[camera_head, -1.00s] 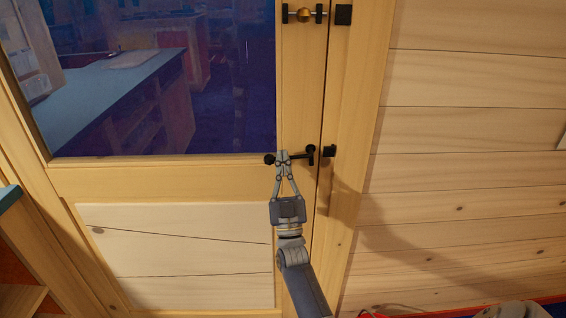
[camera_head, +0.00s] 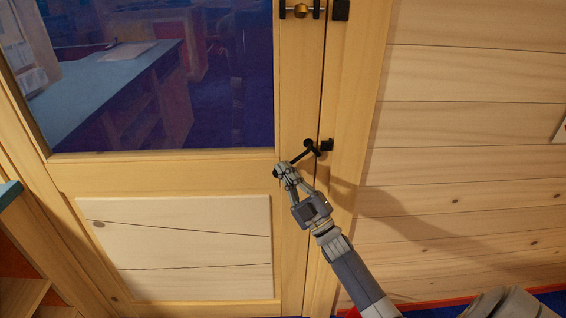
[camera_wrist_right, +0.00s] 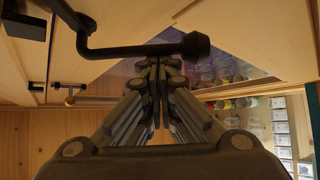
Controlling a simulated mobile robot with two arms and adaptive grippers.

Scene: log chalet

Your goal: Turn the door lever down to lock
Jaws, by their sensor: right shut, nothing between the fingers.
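The black door lever (camera_head: 300,159) is on the right stile of the wooden door (camera_head: 180,172). It slants down to the left from its pivot, and its free end shows beside my fingertips. My right gripper (camera_head: 282,167) is shut and empty, with its tips at the outer part of the lever. In the right wrist view the lever (camera_wrist_right: 130,50) crosses just beyond the closed fingertips (camera_wrist_right: 155,62), near its knobbed end. The tips seem to touch it, but I cannot be sure. My left gripper is not in view.
A brass knob with black fittings (camera_head: 303,11) sits higher on the same stile. A black catch (camera_head: 327,145) is on the frame beside the lever. Plank wall (camera_head: 470,140) lies to the right. A shelf unit (camera_head: 15,240) stands at the left edge.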

